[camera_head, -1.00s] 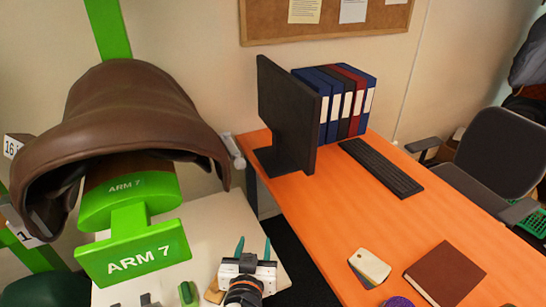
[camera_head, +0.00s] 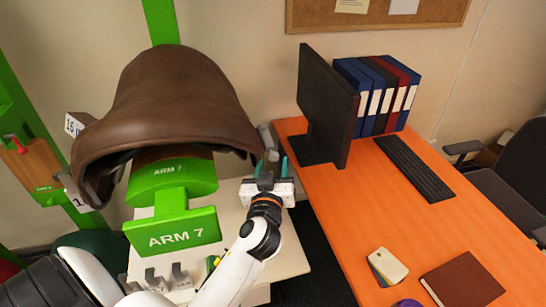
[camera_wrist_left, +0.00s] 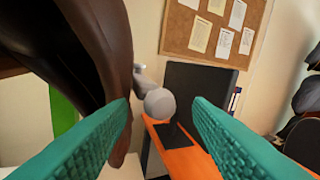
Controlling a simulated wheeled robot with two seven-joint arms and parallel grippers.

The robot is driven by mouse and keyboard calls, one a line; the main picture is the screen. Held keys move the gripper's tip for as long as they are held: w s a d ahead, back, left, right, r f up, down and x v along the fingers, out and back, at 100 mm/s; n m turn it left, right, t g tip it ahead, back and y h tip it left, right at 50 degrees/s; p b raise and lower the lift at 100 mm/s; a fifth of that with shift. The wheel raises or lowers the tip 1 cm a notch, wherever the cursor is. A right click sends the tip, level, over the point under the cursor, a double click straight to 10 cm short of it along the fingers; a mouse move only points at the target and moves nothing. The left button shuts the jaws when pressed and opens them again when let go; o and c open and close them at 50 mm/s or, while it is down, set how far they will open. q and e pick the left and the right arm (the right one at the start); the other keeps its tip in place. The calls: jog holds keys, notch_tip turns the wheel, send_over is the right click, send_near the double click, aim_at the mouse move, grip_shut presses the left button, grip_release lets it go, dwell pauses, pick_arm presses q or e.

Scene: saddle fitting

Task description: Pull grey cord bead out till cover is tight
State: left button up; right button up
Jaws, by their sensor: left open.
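The brown cover (camera_head: 180,90) sits over the green arm marked ARM 7 (camera_head: 175,232); its edge also shows at the left of the left wrist view (camera_wrist_left: 103,45). The grey cord bead (camera_wrist_left: 160,103) is a round ball at the end of a short grey stem beside the cover's right edge. In the head view the grey stem (camera_head: 265,136) shows there, and the bead is hard to make out. My left gripper (camera_head: 271,162) is open, with teal fingers pointing toward the bead. In the left wrist view the bead is between and beyond the fingertips, apart from both. My right gripper is not in view.
An orange desk (camera_head: 340,215) stands to the right with a black monitor (camera_head: 325,105), binders (camera_head: 380,95) and a keyboard (camera_head: 413,168). A pale table (camera_head: 285,250) lies under the arm. A corkboard (camera_head: 420,12) hangs behind.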

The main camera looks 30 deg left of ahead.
pick_arm(q)
jog(key=shift+w+a, duration=0.35)
jog(key=shift+w, duration=0.25)
